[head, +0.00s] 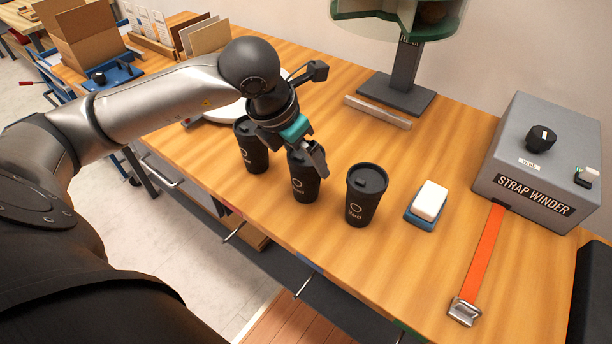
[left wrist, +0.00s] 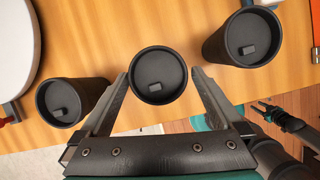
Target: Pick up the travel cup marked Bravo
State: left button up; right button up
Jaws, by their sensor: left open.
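Three black lidded travel cups stand upright in a row on the wooden bench: a left cup (head: 250,150), a middle cup (head: 304,185) and a right cup (head: 364,198). Each has a pale ring and small lettering, too small for me to read surely as Bravo. My left gripper (head: 308,160) is over the middle cup and hides part of its lid. In the left wrist view the open fingers (left wrist: 160,78) lie on either side of the middle cup (left wrist: 158,75), with the other cups (left wrist: 72,100) and (left wrist: 243,38) outside them.
A white block on a blue holder (head: 428,202) sits right of the cups. The grey strap winder (head: 540,165) and orange strap (head: 485,250) are further right. A dark stand (head: 400,85) is behind. The bench's front edge runs close before the cups.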

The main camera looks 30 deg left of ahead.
pick_arm(q)
jog(key=x, duration=0.5)
jog(key=shift+w+f+b, duration=0.1)
jog(key=shift+w+b, duration=0.1)
jog(key=shift+b, duration=0.1)
jog(key=c, duration=0.6)
